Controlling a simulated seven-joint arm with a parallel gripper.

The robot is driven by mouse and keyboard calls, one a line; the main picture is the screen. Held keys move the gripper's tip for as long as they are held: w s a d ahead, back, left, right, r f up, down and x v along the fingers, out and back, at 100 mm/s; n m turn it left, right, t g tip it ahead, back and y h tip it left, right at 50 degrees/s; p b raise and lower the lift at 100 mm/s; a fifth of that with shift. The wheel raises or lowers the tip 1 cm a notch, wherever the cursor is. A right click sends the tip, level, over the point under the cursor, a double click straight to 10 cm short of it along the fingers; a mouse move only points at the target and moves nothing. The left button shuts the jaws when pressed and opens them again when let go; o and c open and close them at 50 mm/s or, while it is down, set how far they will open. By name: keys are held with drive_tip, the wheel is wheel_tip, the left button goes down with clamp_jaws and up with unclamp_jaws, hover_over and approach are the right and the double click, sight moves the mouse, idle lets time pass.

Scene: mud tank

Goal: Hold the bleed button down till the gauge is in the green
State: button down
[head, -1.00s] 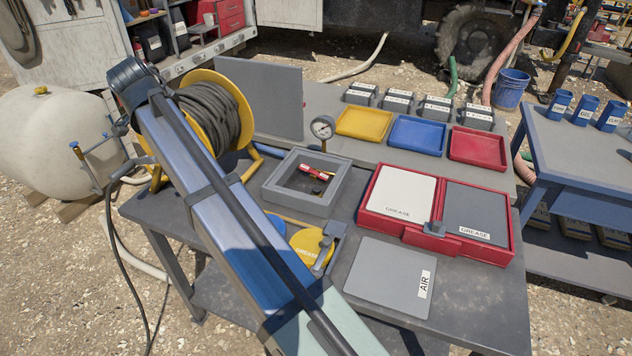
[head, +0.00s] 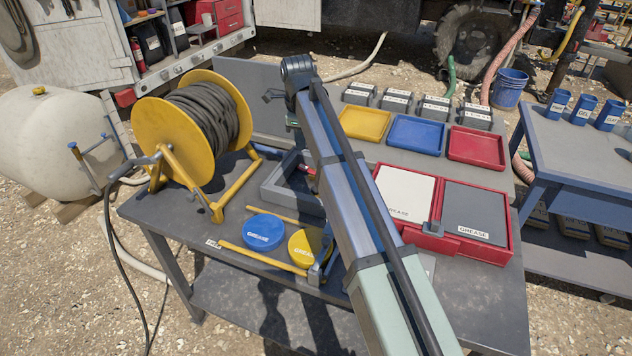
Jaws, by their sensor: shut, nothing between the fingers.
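The gauge is hidden behind my arm, and so is its reading. I cannot make out the bleed button. The grey open-topped box (head: 272,190) on the bench shows only its left part and front edge, and my arm covers the rest. A small bit of a red part (head: 311,179) shows inside it, beside the arm's edge. My arm crosses the picture from the bottom right up to a dark joint above the box.
A yellow hose reel (head: 178,130) stands left of the box. A blue lid (head: 263,232) and a yellow lid (head: 303,246) lie in front. A red case (head: 480,245) is to the right, with yellow, blue and red trays (head: 477,146) behind.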

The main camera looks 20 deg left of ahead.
drive_tip(key=m+g, duration=0.1)
drive_tip(key=m, duration=0.1)
hover_over(316, 190)
drive_tip(key=f, duration=0.2)
drive_tip(key=shift+d+r, duration=0.1)
drive_tip(key=shift+r, duration=0.15)
drive_tip(key=f, duration=1.4)
drive_tip(key=shift+w+a, duration=0.2)
drive_tip(key=shift+w, duration=0.05)
drive_tip(key=shift+f, duration=0.1)
drive_tip(key=shift+s+f, duration=0.1)
drive_tip(key=shift+f, duration=1)
drive_tip(key=shift+s+d, duration=0.1)
idle(1.2)
